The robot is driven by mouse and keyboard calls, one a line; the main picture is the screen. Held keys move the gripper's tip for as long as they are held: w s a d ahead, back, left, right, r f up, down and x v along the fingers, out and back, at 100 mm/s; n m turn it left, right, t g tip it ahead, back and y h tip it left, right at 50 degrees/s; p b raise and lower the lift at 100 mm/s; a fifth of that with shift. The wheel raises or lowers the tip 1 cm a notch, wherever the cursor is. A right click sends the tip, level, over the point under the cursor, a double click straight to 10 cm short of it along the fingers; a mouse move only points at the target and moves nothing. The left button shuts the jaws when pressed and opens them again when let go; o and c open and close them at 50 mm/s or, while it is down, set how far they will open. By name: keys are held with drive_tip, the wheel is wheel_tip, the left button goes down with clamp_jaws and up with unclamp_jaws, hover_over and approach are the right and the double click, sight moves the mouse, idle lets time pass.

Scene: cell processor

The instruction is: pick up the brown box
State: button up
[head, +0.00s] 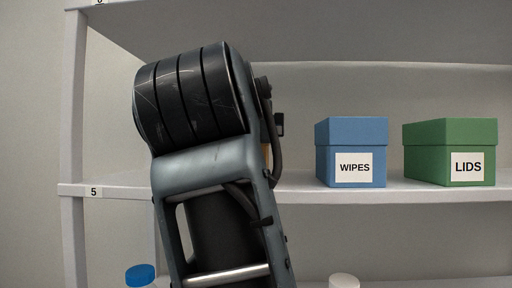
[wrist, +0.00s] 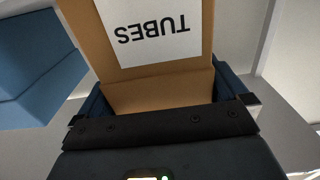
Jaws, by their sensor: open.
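The brown box (wrist: 160,92) fills the middle of the wrist view, with a white label reading TUBES that appears upside down. In the head view only a thin brown sliver of it (head: 266,160) shows on the shelf, behind my arm. My gripper (wrist: 163,97) is open, with one dark finger on each side of the box. The fingers' tips are partly hidden, and I cannot tell whether either finger touches the box. In the head view my gripper is hidden behind my arm.
A blue WIPES box (head: 351,137) stands right of my arm on the shelf (head: 300,190); it also shows at the left of the wrist view (wrist: 38,65). A green LIDS box (head: 449,137) stands farther right. Another shelf (head: 330,35) hangs above. Blue-capped (head: 141,275) and white-capped (head: 344,281) containers show below.

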drive_tip(key=shift+w, duration=0.8)
drive_tip(key=shift+c, duration=0.2)
drive_tip(key=c, duration=0.7)
drive_tip(key=shift+r, duration=0.1)
wheel_tip(320, 180, up, 10)
drive_tip(key=shift+f+b, duration=0.1)
drive_tip(key=shift+b, duration=0.5)
drive_tip(key=o, duration=0.6)
drive_tip(key=shift+s, duration=0.1)
drive_tip(key=c, duration=1)
